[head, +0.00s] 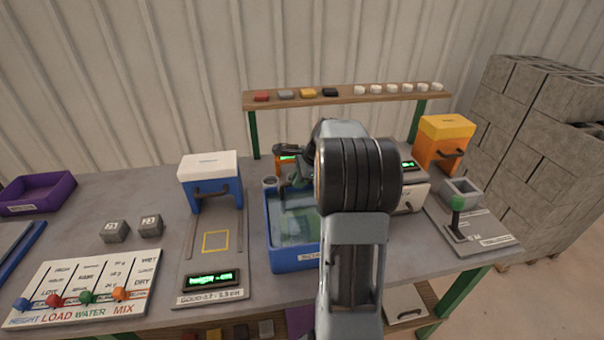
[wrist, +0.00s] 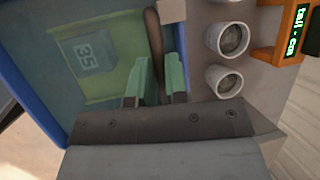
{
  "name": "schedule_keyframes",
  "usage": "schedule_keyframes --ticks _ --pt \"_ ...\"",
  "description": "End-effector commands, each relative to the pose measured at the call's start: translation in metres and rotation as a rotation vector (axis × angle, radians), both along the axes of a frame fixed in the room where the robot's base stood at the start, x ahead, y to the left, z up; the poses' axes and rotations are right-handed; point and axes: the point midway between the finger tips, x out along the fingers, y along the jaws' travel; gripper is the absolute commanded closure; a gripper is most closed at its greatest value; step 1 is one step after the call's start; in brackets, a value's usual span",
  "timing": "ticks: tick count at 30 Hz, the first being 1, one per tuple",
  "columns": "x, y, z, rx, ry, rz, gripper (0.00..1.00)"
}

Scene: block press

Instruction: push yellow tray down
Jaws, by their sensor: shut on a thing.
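The yellow tray (wrist: 122,48) looks yellow-green under the water inside the blue tank (head: 284,262). A grey block marked 35 (wrist: 85,53) lies on it. In the wrist view a dark upright handle (wrist: 154,38) stands at the tray's edge, by the tank wall. My gripper (wrist: 160,82) has its green fingers on either side of this handle and is shut on it. In the head view my arm covers the right part of the tank and most of the gripper. How deep the tray sits is hard to tell.
White cups (wrist: 228,40) and an orange display (wrist: 287,30) stand close beside the tank. A white-topped blue press (head: 210,180) is to the left, an orange one (head: 443,140) to the right. Two grey blocks (head: 115,231) and a slider board (head: 85,288) lie at left.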

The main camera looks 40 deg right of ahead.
Motion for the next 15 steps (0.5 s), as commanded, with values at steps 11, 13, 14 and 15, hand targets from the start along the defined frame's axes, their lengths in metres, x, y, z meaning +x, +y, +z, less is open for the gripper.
schedule_keyframes --ticks 11,13,14,15 --pt "-0.0015 0.001 0.0002 0.004 0.007 0.002 0.69" --pt "-0.0013 0.0005 0.0005 0.004 0.006 0.001 0.63" --pt "-0.0013 0.0004 0.0005 0.004 0.005 0.001 0.6" --pt "-0.0013 0.0001 0.0006 0.002 0.005 0.0 0.6"
